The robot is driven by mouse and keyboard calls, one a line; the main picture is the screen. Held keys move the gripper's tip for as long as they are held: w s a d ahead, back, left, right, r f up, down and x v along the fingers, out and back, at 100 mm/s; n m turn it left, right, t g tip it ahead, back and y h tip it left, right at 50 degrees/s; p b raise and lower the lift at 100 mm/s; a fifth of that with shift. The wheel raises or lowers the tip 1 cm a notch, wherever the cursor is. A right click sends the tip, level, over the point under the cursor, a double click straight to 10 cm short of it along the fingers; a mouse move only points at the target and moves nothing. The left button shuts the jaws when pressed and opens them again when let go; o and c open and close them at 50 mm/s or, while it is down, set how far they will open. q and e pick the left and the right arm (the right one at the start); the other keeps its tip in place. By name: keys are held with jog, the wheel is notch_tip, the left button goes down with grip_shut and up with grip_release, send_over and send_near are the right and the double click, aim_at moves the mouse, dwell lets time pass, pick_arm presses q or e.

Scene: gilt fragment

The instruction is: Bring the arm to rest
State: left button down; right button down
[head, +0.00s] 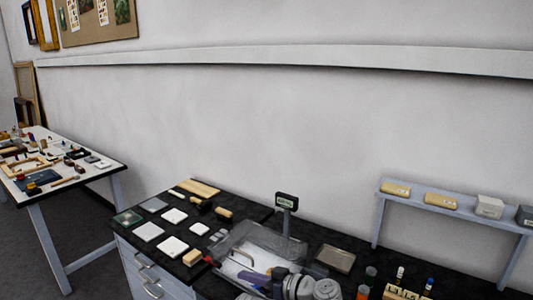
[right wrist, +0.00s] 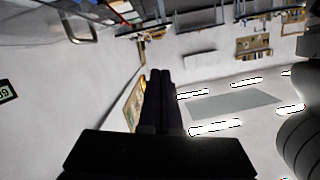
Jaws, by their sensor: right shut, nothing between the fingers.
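My right arm (head: 300,285) shows at the bottom middle of the head view, its grey and white links close to a clear-walled box. In the right wrist view the two dark fingers of my right gripper (right wrist: 158,78) lie side by side, shut, with nothing between them. They are clear of any surface there. My left gripper does not show in either view.
The clear-walled box (head: 259,237) and a small display on a post (head: 286,200) stand on the black worktop (head: 302,233). White tiles (head: 173,246) lie to the left. A grey shelf (head: 431,208) carries several blocks at right. A cluttered table (head: 113,168) stands further left.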

jog(key=s+d+f+m+g+h, duration=0.45)
jog(key=d+f+h, duration=0.35)
jog(key=f, duration=0.5)
jog(key=s+d+f+m+h, duration=0.1)
jog(key=d, duration=0.3)
jog(key=s+d+f+m+g+h, duration=0.1)
jog(key=s+d+h, duration=0.1)
jog(key=d, duration=0.2)
jog(key=s+d+f+m+g+h, duration=0.1)
jog(key=d+f+h, duration=0.1)
jog(key=d, duration=0.3)
jog(key=shift+s+f+m, duration=0.1)
jog(key=shift+s+m, duration=0.15)
jog(key=shift+m, duration=0.1)
jog(key=shift+s+a+g+h, duration=0.2)
jog(key=shift+s+g+h, duration=0.15)
jog(key=shift+h, duration=0.05)
jog(key=s+a+n+h, duration=0.1)
jog(key=s+a+n, duration=0.2)
jog(key=a, duration=0.7)
jog(key=shift+s+n+g, duration=0.3)
jog(key=shift+s+g, duration=0.1)
jog(key=shift+s, duration=0.85)
